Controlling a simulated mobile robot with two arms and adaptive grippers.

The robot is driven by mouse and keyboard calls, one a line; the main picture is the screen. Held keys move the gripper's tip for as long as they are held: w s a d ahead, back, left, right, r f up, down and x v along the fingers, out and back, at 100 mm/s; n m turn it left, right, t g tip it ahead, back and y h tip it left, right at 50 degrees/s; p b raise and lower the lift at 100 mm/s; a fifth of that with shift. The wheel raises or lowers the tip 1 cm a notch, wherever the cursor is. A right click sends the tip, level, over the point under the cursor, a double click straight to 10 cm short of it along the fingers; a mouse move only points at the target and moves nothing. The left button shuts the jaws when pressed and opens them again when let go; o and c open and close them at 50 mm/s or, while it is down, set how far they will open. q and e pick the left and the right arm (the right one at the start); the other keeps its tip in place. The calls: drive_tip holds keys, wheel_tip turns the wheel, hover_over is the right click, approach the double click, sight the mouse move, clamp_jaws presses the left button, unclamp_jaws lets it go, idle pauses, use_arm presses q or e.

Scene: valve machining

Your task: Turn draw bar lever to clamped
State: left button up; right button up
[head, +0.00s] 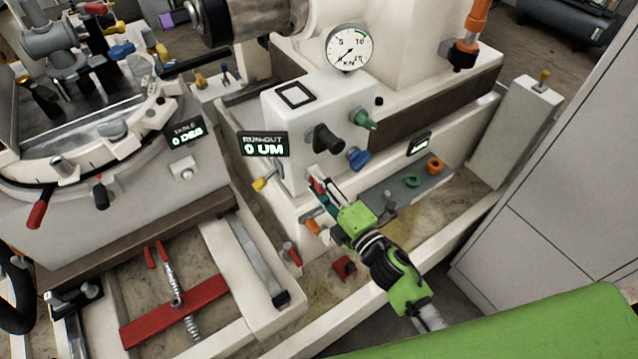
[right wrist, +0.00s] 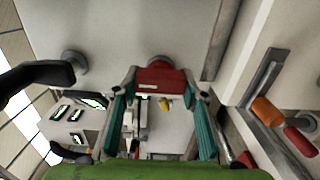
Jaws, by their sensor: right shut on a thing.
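A red handle (head: 317,185), which I take to be the draw bar lever, is at the lower front of the white spindle housing (head: 300,112). My right gripper (head: 323,190) reaches up to it from the lower right. In the right wrist view, the red handle (right wrist: 160,80) sits between the two teal-padded fingertips of my right gripper (right wrist: 161,92), which is shut on it. The fingers hide part of the handle in the head view. I cannot read a clamped or unclamped mark. My left gripper is out of view.
A black knob (head: 327,139), a blue knob (head: 358,158) and a green knob (head: 364,120) stick out of the housing nearby. An orange lever (head: 312,226) is just below my gripper. A grey tray (head: 384,193) with small parts is to the right.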

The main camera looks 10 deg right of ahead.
drive_tip(key=o, duration=1.1)
drive_tip(key=v, duration=1.2)
drive_tip(key=shift+f, duration=0.1)
